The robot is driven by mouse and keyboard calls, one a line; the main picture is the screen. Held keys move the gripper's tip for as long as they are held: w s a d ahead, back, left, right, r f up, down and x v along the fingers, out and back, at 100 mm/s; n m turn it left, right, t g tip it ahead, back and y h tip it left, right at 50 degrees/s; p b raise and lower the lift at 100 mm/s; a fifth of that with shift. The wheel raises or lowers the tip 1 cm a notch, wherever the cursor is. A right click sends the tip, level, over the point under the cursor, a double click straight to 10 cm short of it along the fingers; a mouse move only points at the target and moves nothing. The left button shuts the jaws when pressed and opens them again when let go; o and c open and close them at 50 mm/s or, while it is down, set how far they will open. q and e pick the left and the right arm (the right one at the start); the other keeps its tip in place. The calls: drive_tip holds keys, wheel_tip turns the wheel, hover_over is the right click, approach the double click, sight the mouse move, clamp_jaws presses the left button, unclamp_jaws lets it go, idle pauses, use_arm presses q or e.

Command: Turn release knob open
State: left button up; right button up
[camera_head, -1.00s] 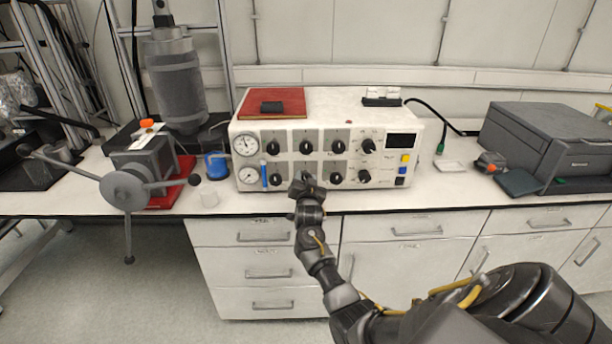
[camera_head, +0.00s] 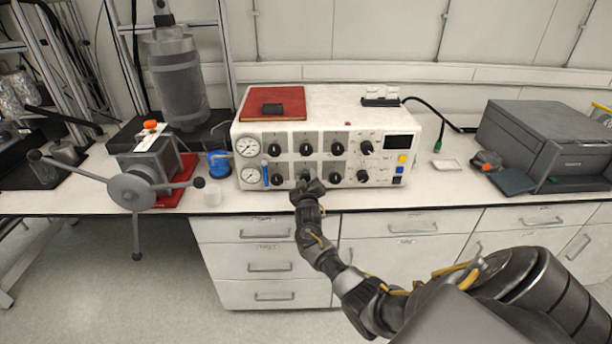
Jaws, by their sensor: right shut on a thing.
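A white control box (camera_head: 400,122) stands on the bench. Its front carries two rows of black knobs, with two round gauges (camera_head: 247,146) at the left. My right gripper (camera_head: 306,181) is at the lower middle knob of the panel and shut on it. The gripper hides that knob almost fully, so its pointer direction cannot be seen. Other black knobs show clear, such as the lower left knob (camera_head: 276,180) and the lower right knob (camera_head: 335,177). No label is readable at this size. My left gripper is not in view.
A red book (camera_head: 285,97) lies on the box. A dark grey printer-like machine (camera_head: 550,140) is at right. White drawers (camera_head: 268,250) are below.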

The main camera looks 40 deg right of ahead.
drive_tip(key=n+p, duration=0.2)
drive_tip(key=n, duration=0.3)
drive_tip(key=shift+n+p, duration=0.7)
drive_tip(key=shift+n, duration=1.1)
drive_tip(key=o, duration=1)
drive_tip(key=shift+c, duration=0.2)
drive_tip(key=v, duration=1)
drive_tip(key=shift+s+a+b, duration=0.3)
drive_tip(key=shift+b, duration=0.05)
